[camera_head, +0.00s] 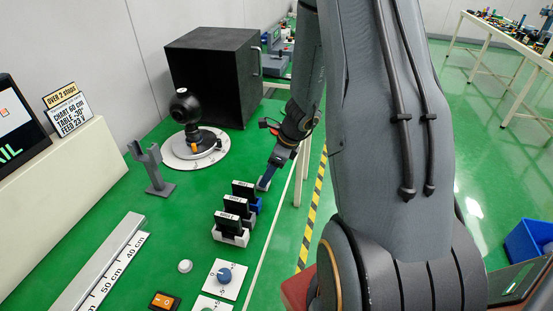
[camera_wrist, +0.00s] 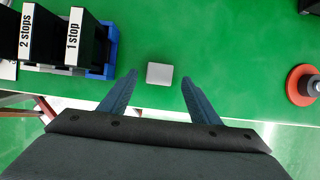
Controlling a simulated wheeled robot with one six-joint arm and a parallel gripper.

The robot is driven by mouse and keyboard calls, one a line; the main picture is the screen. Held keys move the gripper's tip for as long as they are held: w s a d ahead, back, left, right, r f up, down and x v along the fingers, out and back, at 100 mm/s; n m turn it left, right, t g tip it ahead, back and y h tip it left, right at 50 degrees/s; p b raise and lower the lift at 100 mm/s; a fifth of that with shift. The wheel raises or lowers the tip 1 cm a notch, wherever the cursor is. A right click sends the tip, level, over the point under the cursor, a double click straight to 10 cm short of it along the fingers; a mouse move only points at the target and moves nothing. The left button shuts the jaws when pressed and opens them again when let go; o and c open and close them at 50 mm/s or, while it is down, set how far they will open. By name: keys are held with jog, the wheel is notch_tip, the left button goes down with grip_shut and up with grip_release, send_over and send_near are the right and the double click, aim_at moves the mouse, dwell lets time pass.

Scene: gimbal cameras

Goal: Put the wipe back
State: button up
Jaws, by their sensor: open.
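A small pale grey square (camera_wrist: 159,73), which looks like the wipe, lies flat on the green table (camera_wrist: 215,45) in the wrist view. My gripper (camera_wrist: 158,80) is open and empty. Its two blue-grey fingers reach toward the square, with one fingertip to each side of it and a gap between. In the head view my gripper (camera_head: 270,172) is low at the table's right edge, just beyond the filter holders. I cannot make out the square in the head view, where my gripper may hide it.
Black filter plates labelled "1 stop" (camera_wrist: 75,38) and "2 stops" (camera_wrist: 38,38) stand left of my gripper, beside a blue holder (camera_wrist: 110,48). A red disc with a dark knob (camera_wrist: 302,85) is at right. A black box (camera_head: 213,75) stands at the back.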

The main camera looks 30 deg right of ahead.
jog(key=v, duration=0.7)
jog(key=s+a+r+n+h, duration=0.1)
jog(key=s+a+r+n, duration=0.3)
jog(key=n, duration=0.9)
jog(key=s+a+r+n+g+h, duration=0.1)
jog(key=s+a+r+n, duration=0.4)
jog(key=n, duration=0.9)
jog(key=s+a+h, duration=0.1)
jog(key=s+a, duration=0.2)
jog(key=a, duration=0.2)
jog(key=shift+s+r+g, duration=0.2)
jog(key=shift+s+g, duration=0.1)
jog(key=shift+s, duration=0.05)
jog(key=shift+f+b, duration=0.8)
jog(key=shift+f, duration=0.05)
